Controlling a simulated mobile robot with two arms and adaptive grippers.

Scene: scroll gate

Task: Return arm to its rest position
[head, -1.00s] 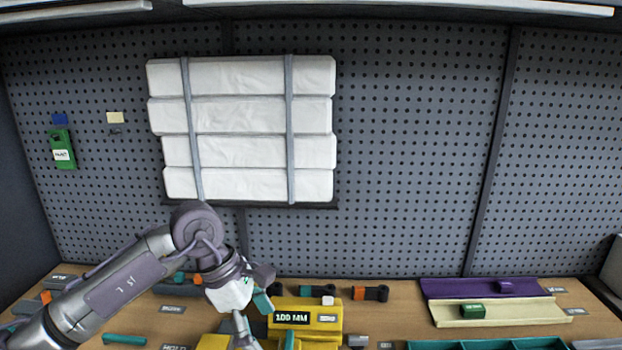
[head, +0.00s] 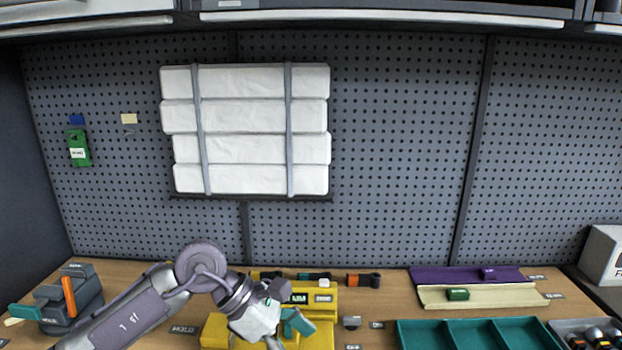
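My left arm comes in from the lower left, and its gripper (head: 278,325) hangs over the workbench in front of the yellow block (head: 321,310). The gripper's wrist is white and grey, and a teal piece shows at its fingers. I cannot tell whether that teal piece is part of the gripper or a thing behind it. The fingertips run towards the bottom edge, and their gap is not clear. The yellow block's label is partly hidden by the gripper. My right arm and gripper are not in view.
A teal compartment tray (head: 480,335) stands front right. Behind it lie a purple channel (head: 440,275) and a cream channel (head: 515,294). A dark fixture with an orange lever (head: 69,295) stands at left. White bundles (head: 250,115) hang on the pegboard (head: 400,150).

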